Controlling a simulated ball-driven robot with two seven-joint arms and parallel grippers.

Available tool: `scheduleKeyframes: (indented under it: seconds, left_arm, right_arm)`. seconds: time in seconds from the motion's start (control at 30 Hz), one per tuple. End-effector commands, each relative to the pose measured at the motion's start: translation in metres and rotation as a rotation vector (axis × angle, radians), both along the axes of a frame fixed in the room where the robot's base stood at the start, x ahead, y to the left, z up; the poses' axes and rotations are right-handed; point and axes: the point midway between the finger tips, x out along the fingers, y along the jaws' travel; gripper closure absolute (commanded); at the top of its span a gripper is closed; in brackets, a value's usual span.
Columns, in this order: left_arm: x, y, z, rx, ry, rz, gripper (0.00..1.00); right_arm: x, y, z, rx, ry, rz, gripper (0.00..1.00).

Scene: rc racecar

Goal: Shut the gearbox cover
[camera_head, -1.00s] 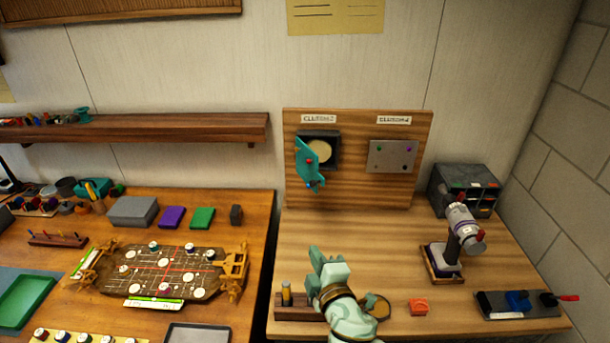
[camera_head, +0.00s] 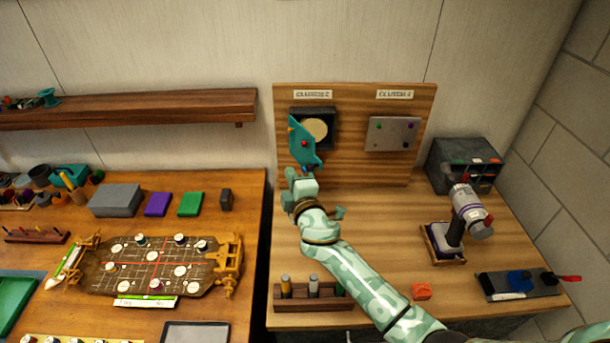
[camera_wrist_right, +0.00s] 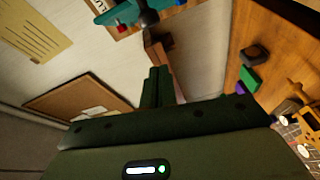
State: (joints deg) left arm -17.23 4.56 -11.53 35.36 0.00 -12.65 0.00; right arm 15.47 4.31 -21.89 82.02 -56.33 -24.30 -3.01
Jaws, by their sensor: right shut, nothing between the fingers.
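The gearbox is a dark square housing (camera_head: 328,114) with a pale round face, fixed on the upright wooden board at the left. Its teal cover (camera_head: 301,143) hangs swung open at the housing's left side, with a red and a blue spot on it. My right gripper (camera_head: 291,177) is shut and empty, just below the cover's lower end; I cannot tell whether they touch. In the right wrist view the shut fingers (camera_wrist_right: 158,85) point up toward the teal cover (camera_wrist_right: 135,15), with a gap in the picture. My left gripper is out of view.
A grey plate (camera_head: 392,134) is on the board's right half. A dark drawer box (camera_head: 464,166) and a jointed device on a stand (camera_head: 455,237) stand at the right. A peg rack (camera_head: 300,297) and an orange block (camera_head: 421,291) are near the front.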

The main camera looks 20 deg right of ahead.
Motion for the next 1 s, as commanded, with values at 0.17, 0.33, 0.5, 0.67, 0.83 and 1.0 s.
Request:
scheduleKeyframes:
  seconds: [0.17, 0.33, 0.5, 0.67, 0.83, 1.0]
  left_arm:
    - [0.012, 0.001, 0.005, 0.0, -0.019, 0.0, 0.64]
    - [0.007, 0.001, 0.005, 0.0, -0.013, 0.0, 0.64]
    - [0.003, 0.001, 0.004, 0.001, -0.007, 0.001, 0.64]
    - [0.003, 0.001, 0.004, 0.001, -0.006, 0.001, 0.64]
    - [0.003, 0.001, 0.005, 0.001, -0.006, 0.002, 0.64]
    - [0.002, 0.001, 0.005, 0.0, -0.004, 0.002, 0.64]
  right_arm:
    - [0.004, -0.026, -0.005, -0.006, 0.003, -0.003, 1.0]
    - [0.006, -0.035, -0.007, -0.003, 0.003, -0.002, 1.0]
    - [0.006, -0.036, -0.007, -0.003, 0.003, -0.002, 1.0]
    - [0.006, -0.036, -0.007, -0.003, 0.003, -0.002, 1.0]
    - [0.005, -0.042, -0.007, -0.006, 0.003, 0.007, 1.0]
    - [0.002, -0.056, -0.007, -0.007, 0.003, 0.037, 1.0]
